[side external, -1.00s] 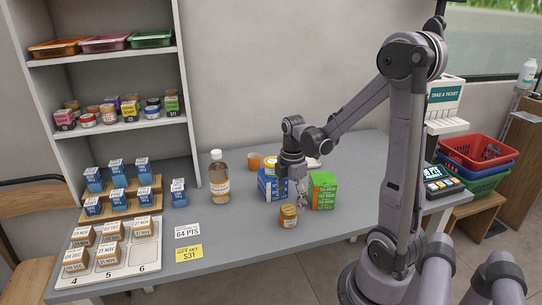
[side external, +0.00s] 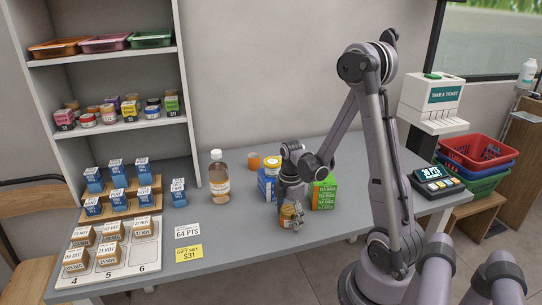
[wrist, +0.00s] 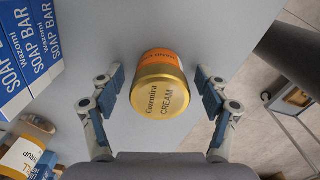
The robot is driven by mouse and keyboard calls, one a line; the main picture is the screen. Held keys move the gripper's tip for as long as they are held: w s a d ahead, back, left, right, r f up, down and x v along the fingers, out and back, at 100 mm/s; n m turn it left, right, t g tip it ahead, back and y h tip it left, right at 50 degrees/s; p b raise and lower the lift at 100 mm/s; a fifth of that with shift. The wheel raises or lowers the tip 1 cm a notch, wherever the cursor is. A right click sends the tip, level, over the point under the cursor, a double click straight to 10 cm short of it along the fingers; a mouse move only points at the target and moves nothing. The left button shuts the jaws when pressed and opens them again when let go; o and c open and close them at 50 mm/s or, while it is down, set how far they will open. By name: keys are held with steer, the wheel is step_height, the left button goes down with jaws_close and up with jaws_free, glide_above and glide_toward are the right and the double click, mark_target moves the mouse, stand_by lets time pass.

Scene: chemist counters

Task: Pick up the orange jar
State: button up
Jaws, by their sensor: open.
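The orange jar (wrist: 160,85) has a gold lid reading "CREAM" and an orange label. In the wrist view it sits between the two open fingers of my gripper (wrist: 159,88), with a visible gap on each side. In the side view the jar (side external: 286,217) stands on the grey counter near its front edge, partly hidden by my gripper (side external: 293,217), which reaches down over it.
A green tea box (side external: 325,195) stands close to the right of my gripper, and a blue box (side external: 267,187) is behind it. A brown bottle (side external: 218,177) stands to the left. Blue soap boxes (wrist: 27,45) show at left in the wrist view.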

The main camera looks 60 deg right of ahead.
steer(key=c, duration=1.3)
steer(key=shift+r, duration=0.1)
